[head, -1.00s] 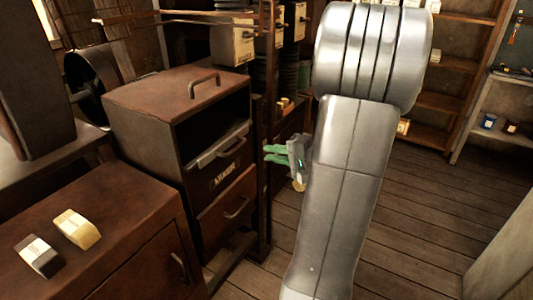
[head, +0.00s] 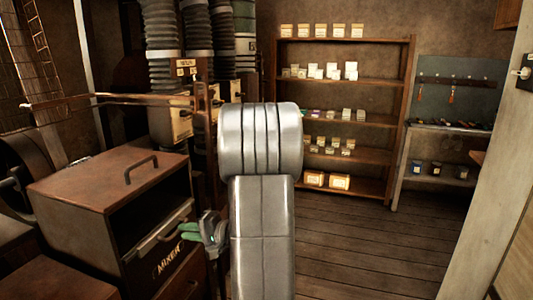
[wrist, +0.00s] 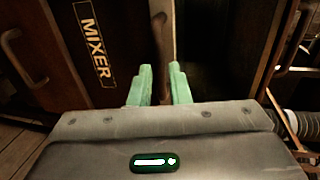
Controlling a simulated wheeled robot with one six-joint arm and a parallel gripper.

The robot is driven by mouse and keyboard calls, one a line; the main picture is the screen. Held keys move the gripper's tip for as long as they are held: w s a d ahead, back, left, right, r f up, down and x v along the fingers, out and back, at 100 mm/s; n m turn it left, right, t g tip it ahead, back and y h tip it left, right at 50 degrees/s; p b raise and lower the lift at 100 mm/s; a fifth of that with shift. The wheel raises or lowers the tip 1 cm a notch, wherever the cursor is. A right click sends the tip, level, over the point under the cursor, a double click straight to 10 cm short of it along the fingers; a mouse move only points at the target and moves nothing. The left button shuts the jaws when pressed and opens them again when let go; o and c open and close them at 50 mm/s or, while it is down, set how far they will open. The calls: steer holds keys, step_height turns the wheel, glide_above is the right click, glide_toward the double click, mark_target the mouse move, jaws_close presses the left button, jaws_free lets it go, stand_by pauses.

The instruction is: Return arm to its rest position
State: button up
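My arm (head: 262,225) rises grey and thick in the middle of the head view and hides part of the floor and cabinets behind it. My gripper (head: 190,230) has green fingers and shows left of the arm, in front of the brown cabinet marked MIXER (head: 169,259). In the wrist view my gripper (wrist: 161,82) has its two green fingers apart, with nothing seen held.
A wooden shelf unit (head: 408,95) with several small boxes stands against the back wall. A grey side shelf (head: 440,182) holds jars. Wooden floor (head: 370,250) is open right of my arm. A pale wall edge (head: 490,210) stands at far right.

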mark_target(177, 231)
steer(key=x, duration=0.4)
steer(key=shift+a+f, duration=0.1)
steer(key=shift+a, duration=0.15)
steer(key=shift+d, duration=0.2)
steer(key=shift+p, duration=0.3)
